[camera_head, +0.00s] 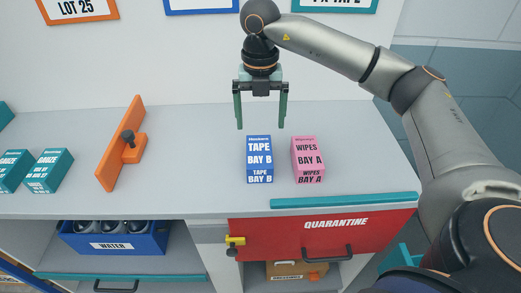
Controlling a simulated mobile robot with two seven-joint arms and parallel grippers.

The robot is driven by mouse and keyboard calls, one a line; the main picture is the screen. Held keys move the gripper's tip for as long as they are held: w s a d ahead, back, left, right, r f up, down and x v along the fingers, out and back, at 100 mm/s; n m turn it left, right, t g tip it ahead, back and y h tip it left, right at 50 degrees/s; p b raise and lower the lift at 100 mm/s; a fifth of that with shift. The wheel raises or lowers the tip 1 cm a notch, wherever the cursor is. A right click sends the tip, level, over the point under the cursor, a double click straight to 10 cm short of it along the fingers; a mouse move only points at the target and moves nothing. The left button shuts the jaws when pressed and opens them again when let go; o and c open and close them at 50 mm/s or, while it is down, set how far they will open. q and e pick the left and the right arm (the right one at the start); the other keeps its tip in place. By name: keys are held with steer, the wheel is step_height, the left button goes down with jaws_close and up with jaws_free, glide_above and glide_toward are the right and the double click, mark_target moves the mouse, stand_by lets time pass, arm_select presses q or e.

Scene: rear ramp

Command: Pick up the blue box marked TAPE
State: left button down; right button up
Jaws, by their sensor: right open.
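The blue box marked TAPE BAY B (259,160) stands on the grey counter (210,190), near its right part. My right gripper (260,126) is above and slightly behind the blue box in the picture, pointing down. Its two fingers are apart, with nothing between them. It appears clear of the box, though the exact height gap is hard to tell. My left gripper is not in view.
A pink box marked WIPES BAY A (308,160) stands close to the right of the blue box. An orange divider with a knob (122,145) and teal boxes (49,171) are to the left. A teal strip (345,200) edges the counter above a red QUARANTINE panel (320,238).

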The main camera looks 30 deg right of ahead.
mark_target(259, 150)
step_height(259, 150, down, 6)
steer(key=shift+f, duration=0.1)
steer(key=shift+w+f+p, duration=0.15)
steer(key=shift+f+p, duration=0.2)
steer(key=shift+f, duration=1)
steer(key=shift+w+f+p, duration=0.15)
steer(key=shift+f+p, duration=0.2)
steer(key=shift+f, duration=0.95)
steer(key=c, duration=1.4)
steer(key=shift+r, duration=0.1)
